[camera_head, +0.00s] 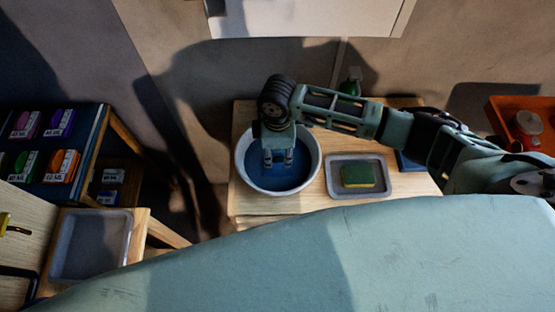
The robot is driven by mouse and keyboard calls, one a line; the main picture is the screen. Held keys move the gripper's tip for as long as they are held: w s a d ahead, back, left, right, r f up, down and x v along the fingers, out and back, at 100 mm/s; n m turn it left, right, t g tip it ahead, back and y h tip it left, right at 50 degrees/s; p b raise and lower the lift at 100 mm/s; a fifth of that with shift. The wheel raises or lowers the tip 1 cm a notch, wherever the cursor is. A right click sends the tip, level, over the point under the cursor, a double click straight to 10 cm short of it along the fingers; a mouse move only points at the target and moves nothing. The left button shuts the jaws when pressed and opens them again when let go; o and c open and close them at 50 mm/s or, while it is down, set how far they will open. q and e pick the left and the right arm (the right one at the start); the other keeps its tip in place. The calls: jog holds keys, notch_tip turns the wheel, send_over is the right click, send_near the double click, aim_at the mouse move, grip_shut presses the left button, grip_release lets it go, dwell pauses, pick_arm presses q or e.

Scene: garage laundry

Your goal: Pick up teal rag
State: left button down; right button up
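My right gripper (278,158) reaches down over a white round basin (240,165) on a light wooden table. Its two fingers are apart, with a gap between them, and nothing shows in the gap. The inside of the basin is dark blue (268,174); I cannot tell whether this is water, cloth or both. I cannot make out a teal rag for certain. The gripper and its wrist hide part of the basin's far side. My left gripper is not in view.
A grey tray (374,190) with a green and yellow sponge (358,177) lies right of the basin. A dark blue item (408,161) and a green bottle (350,84) are partly hidden by my arm. An empty-looking grey tray (92,244) and a shelf of coloured packs stand left.

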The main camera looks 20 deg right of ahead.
aim_at(277, 162)
jog(key=shift+w+d+f, duration=0.1)
jog(key=shift+w+f, duration=0.05)
jog(key=shift+f, duration=0.5)
jog(key=shift+w+f, duration=0.15)
jog(key=shift+f, duration=0.65)
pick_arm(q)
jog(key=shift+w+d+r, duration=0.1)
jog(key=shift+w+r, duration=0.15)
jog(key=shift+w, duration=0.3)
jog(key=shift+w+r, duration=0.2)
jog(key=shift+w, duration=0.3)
pick_arm(e)
grip_shut()
